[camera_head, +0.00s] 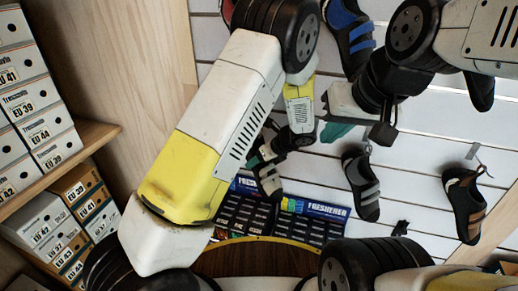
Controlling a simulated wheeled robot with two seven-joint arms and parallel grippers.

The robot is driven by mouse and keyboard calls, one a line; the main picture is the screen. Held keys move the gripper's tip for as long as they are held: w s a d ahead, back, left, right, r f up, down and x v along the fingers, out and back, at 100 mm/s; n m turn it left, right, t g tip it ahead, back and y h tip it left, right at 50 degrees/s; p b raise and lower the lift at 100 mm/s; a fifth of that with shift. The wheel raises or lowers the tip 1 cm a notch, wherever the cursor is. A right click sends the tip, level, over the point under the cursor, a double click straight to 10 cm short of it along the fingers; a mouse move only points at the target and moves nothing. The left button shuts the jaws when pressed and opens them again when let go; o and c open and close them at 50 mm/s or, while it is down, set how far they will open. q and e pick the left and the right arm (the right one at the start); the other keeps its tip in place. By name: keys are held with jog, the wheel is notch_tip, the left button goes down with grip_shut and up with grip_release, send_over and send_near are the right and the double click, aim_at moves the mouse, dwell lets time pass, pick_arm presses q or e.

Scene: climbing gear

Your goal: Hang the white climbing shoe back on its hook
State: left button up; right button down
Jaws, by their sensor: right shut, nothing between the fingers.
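My right gripper (383,134) is shut and empty in front of the slatted wall, right of centre. A pale grey-white piece (344,101) with a teal patch below it shows just left of it. I cannot tell whether this is the white climbing shoe or part of my arm. No other white shoe is clearly seen.
A grey-and-black shoe (362,185) and a black-and-brown shoe (465,205) hang on the white wall (430,150). A blue-and-black shoe (350,38) hangs higher up. A dark Fresherer display (322,212) stands below. Shoe boxes (40,100) fill shelves (92,138) at left.

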pick_arm(q)
jog(key=o, duration=1.7)
jog(key=shift+c, duration=0.2)
